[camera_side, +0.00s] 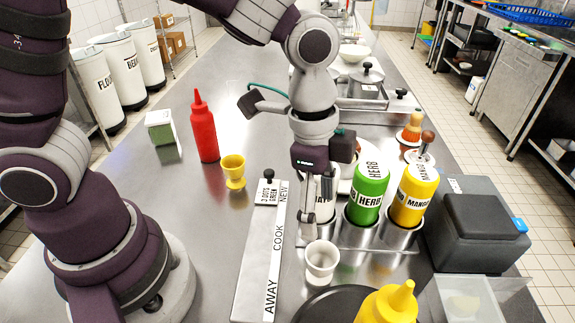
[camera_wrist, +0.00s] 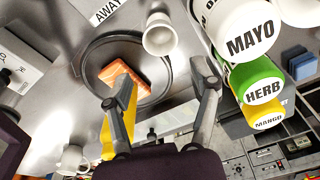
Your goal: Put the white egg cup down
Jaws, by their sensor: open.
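The white egg cup (camera_side: 322,262) stands upright on the steel counter in the side view, between the label strip and the sauce bottles. It touches neither finger. In the wrist view the egg cup (camera_wrist: 159,36) is beyond the fingertips, beside the round tray. My gripper (camera_side: 306,232) is open and empty, just above and behind the cup in the side view. In the wrist view its two fingers (camera_wrist: 157,88) are spread wide with nothing between them. A yellow egg cup (camera_side: 233,171) stands farther back on the left.
The label strip (camera_side: 250,286) lies left of the cup. Mayo (camera_wrist: 250,38), herb (camera_side: 366,196) and mango (camera_side: 412,196) bottles stand to its right. A dark-rimmed round tray (camera_side: 318,308) and yellow squeeze bottle (camera_side: 388,304) are in front. A red bottle (camera_side: 204,130) stands back left.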

